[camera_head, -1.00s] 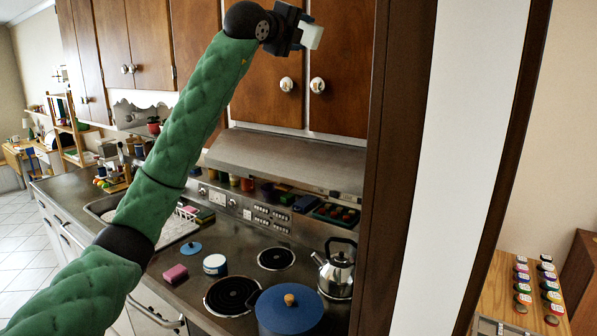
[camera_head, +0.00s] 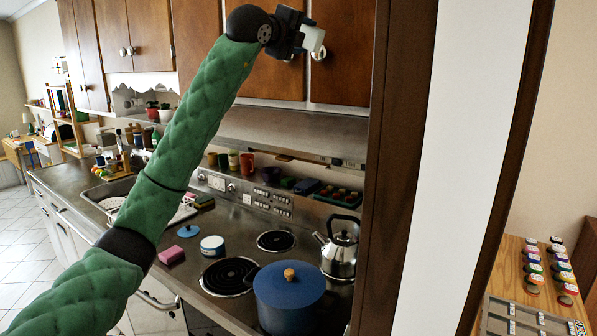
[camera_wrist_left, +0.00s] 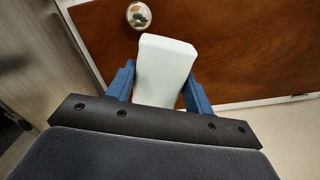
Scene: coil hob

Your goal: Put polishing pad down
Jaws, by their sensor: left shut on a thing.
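My left gripper (camera_head: 309,45) is at the upper middle of the head view, in front of the wooden upper cabinet doors. It is shut on a pale, whitish block, the polishing pad (camera_head: 316,39). In the left wrist view the pad (camera_wrist_left: 165,68) stands out between the two blue fingers of the left gripper (camera_wrist_left: 161,86), against a brown door with a round knob. The pad is held in the air, well above the counter and stove. My right gripper is not in view.
Below are coil burners (camera_head: 229,276), a blue lidded pot (camera_head: 286,298), a kettle (camera_head: 339,252), a white-and-blue tin (camera_head: 212,248) and a pink sponge (camera_head: 171,255). The hood (camera_head: 300,137) overhangs several mugs. A tall brown panel (camera_head: 398,170) stands right of the stove.

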